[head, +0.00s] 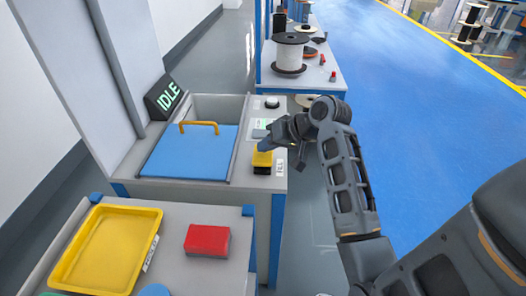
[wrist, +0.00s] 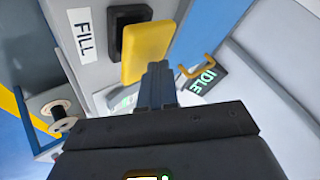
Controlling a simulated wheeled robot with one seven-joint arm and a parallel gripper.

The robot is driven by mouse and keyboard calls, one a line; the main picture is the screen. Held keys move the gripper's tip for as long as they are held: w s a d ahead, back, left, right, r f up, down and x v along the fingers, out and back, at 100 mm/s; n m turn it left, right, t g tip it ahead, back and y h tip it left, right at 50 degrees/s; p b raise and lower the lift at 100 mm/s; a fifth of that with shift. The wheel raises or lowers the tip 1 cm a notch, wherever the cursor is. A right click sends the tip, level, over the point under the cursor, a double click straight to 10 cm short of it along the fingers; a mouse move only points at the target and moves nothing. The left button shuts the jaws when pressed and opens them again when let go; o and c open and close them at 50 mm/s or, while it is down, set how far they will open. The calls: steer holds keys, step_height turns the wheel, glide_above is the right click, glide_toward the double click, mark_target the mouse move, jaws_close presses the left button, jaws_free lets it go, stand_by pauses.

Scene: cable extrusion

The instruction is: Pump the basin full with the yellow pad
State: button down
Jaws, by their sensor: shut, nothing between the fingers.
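The yellow pad (head: 262,159) sits on a dark mount at the right side of the machine's top. In the wrist view the yellow pad (wrist: 147,50) is just ahead of my fingertips, beside a white label reading FILL (wrist: 85,36). My gripper (head: 264,146) is shut and empty, its tips right at the pad; I cannot tell whether they touch it. The shut fingers also show in the wrist view (wrist: 157,70). The basin is hidden under a blue lid (head: 188,156) with a yellow handle (head: 198,127). A display (head: 165,98) reads IDLE in green.
In front stands a table with a yellow tray (head: 150,218) and a red block (head: 207,240). A bench with a cable spool (head: 290,55) stands behind. Blue floor (head: 420,100) is open to the right.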

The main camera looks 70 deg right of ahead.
mark_target(266, 154)
steer(key=shift+f, duration=0.8)
stand_by(0.6)
steer(key=shift+r, duration=0.15)
steer(key=shift+r+p, duration=1.65)
steer(key=shift+p, duration=0.2)
step_height(266, 154, up, 3)
steer(key=p, duration=0.3)
step_height(266, 154, up, 2)
steer(key=shift+p, duration=0.7)
